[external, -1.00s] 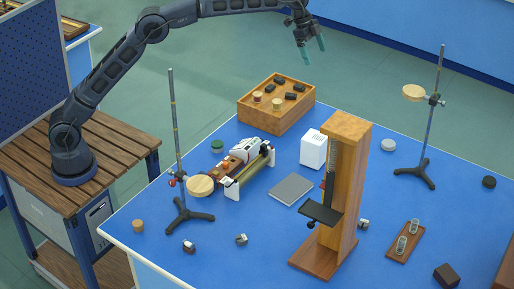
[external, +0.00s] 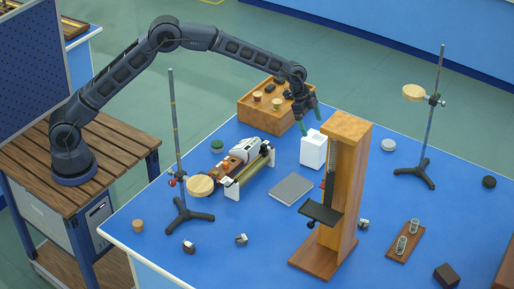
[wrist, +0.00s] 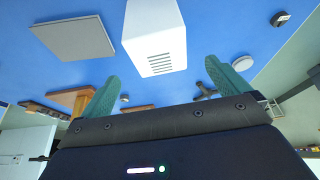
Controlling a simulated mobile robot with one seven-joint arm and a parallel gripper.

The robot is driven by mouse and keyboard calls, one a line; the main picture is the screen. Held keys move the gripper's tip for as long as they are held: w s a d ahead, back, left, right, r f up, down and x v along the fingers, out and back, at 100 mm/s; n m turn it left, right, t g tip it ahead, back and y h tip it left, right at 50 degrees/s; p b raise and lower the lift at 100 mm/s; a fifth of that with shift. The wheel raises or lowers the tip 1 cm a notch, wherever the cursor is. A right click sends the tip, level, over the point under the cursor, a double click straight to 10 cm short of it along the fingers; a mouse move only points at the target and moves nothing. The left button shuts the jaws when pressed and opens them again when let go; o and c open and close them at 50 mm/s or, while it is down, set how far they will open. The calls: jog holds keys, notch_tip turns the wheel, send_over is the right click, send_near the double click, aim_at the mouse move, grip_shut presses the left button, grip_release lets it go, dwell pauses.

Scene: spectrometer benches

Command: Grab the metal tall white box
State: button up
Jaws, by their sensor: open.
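The white box (external: 313,150) stands upright on the blue table, just left of the tall wooden stand. It has dark slots on one face and also shows at the top centre of the wrist view (wrist: 154,38). My gripper (external: 309,122) is open and empty, with green fingers pointing down, close above the box and slightly to its left. In the wrist view the two fingertips of my gripper (wrist: 160,72) are spread to either side of the box's slotted end. I cannot tell whether a finger touches the box.
The wooden stand (external: 349,185) rises close on the box's right. A wooden tray (external: 262,124) with small blocks is behind left. A flat grey slab (external: 292,189) lies in front, and a white-ended instrument (external: 246,170) is to the left. A ring stand (external: 430,140) is farther right.

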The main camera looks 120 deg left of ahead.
aim_at(315, 137)
jog(key=x, duration=0.5)
jog(key=shift+s, duration=0.1)
jog(key=shift+s+x, duration=0.15)
jog(key=shift+x, duration=1.1)
jog(key=shift+s+x, duration=0.1)
jog(key=shift+x, duration=1.2)
jog(key=shift+d, duration=0.1)
jog(key=c, duration=1.3)
